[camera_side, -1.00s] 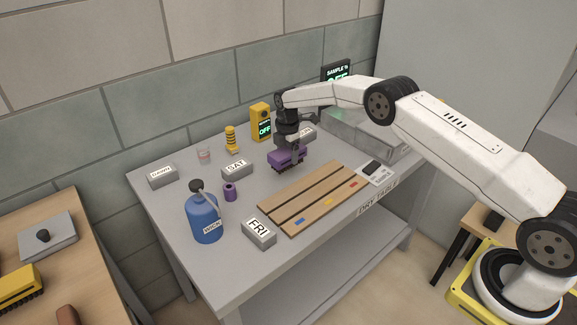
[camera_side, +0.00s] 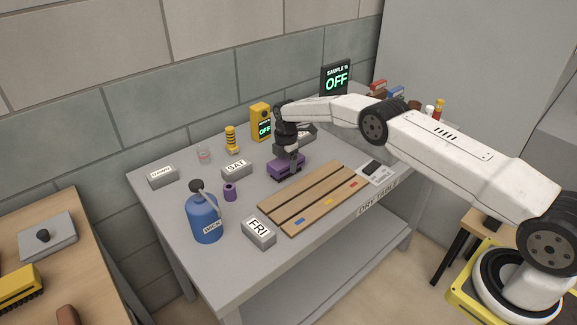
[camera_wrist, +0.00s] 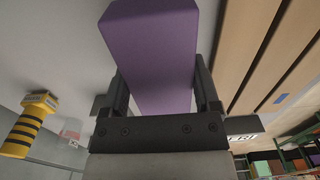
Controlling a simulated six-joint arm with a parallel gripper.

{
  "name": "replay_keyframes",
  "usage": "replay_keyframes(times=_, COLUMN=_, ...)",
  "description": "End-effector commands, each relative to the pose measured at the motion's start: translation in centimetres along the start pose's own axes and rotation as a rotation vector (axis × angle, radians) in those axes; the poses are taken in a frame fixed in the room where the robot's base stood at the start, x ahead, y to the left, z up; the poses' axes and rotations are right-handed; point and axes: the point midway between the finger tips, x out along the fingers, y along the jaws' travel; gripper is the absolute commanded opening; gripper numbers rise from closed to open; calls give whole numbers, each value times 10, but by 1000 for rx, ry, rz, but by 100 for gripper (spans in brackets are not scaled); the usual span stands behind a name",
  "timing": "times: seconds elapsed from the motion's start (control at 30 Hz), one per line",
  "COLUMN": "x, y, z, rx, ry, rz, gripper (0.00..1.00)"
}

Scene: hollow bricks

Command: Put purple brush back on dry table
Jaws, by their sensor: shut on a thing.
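The purple brush (camera_side: 287,168) is a purple block at the middle of the grey dry table (camera_side: 250,270), just left of the wooden slats. My gripper (camera_side: 289,158) is above it, with its fingers down on its sides. In the wrist view the purple brush (camera_wrist: 155,50) sits between the two dark fingers of my gripper (camera_wrist: 160,88), which are shut on it. It is at or very near the table top; I cannot tell whether it touches. Its underside is hidden.
The slatted wooden board (camera_side: 315,197) lies just right of the brush. A SAT block (camera_side: 237,169), a purple spool (camera_side: 229,191), a FRI block (camera_side: 259,233) and a blue WICK bottle (camera_side: 204,218) stand to the left and front. A yellow striped post (camera_side: 231,139) stands behind.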

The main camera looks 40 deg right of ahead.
Motion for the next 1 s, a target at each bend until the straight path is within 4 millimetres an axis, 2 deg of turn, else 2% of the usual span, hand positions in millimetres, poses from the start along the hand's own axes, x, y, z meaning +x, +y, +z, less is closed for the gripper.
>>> replay_keyframes(times=0.37, x=2, y=0, z=0, rx=0, ry=0, rz=1, gripper=24)
replay_keyframes(times=0.4, x=3, y=0, z=0, rx=0, ry=0, rz=1, gripper=82)
replay_keyframes(times=0.47, x=3, y=0, z=0, rx=0, ry=0, rz=1, gripper=100)
replay_keyframes(times=0.8, x=1, y=0, z=0, rx=0, ry=0, rz=1, gripper=100)
replay_keyframes(times=1.0, x=-8, y=0, z=0, rx=0, ry=0, rz=1, gripper=100)
